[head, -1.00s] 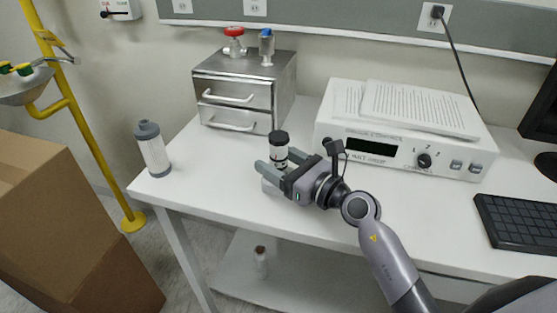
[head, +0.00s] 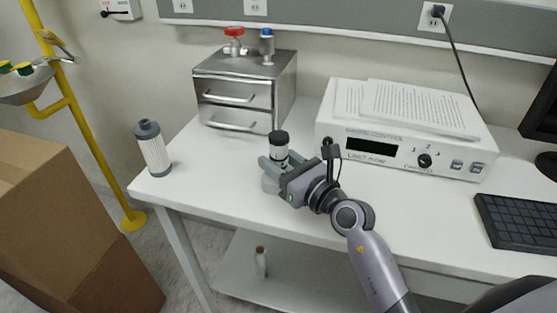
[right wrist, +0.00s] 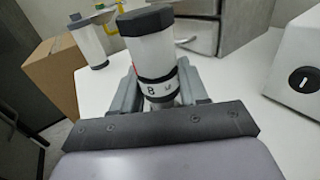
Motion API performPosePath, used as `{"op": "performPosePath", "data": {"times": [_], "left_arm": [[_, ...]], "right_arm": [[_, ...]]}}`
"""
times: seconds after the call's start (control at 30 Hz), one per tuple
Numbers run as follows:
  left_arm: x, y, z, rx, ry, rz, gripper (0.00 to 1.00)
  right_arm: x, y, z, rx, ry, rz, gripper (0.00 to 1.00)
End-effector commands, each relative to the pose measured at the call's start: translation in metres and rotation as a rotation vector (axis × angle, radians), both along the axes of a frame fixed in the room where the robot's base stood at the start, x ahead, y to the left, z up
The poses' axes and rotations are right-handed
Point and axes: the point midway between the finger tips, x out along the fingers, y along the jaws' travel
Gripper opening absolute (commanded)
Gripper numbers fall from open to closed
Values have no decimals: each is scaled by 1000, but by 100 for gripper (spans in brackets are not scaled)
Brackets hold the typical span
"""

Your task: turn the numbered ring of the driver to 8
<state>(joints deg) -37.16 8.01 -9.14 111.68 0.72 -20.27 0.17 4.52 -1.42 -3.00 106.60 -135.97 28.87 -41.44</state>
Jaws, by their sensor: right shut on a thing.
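The driver (head: 279,145) stands upright near the front left of the table, a white cylinder with a black cap. In the right wrist view its white body (right wrist: 151,55) rises between my fingers. Its numbered ring (right wrist: 158,88) is a white band between black bands; one dark mark facing the camera looks like 8 or B, with part of another to its right. A small red mark shows at the left edge. My right gripper (head: 279,163) is shut on the driver at about ring height, one finger on each side. The driver's lower end is mostly hidden. My left gripper is not in view.
A white and grey filter cartridge (head: 153,149) stands near the table's left corner. A metal drawer box (head: 236,91) with valves stands behind the driver. A white control unit (head: 405,150) is to the right, with a keyboard (head: 517,227) beyond.

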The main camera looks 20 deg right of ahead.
Motion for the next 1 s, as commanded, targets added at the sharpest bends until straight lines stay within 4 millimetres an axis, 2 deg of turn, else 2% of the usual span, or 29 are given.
{"op": "performPosePath", "data": {"times": [0.1, 0.13, 0.2, 0.57, 1.0], "left_arm": [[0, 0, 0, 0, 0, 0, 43], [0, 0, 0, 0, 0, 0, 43], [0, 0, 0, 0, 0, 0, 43], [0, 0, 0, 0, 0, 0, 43], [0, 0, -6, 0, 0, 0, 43]], "right_arm": [[0, -1, 0, -1, -1, -1, 13], [0, -1, 0, -1, -1, -1, 47], [0, -1, 0, -1, -1, 0, 64], [-4, -2, 0, -1, -2, 0, 64], [-56, -24, -1, -2, 0, -1, 64]]}}
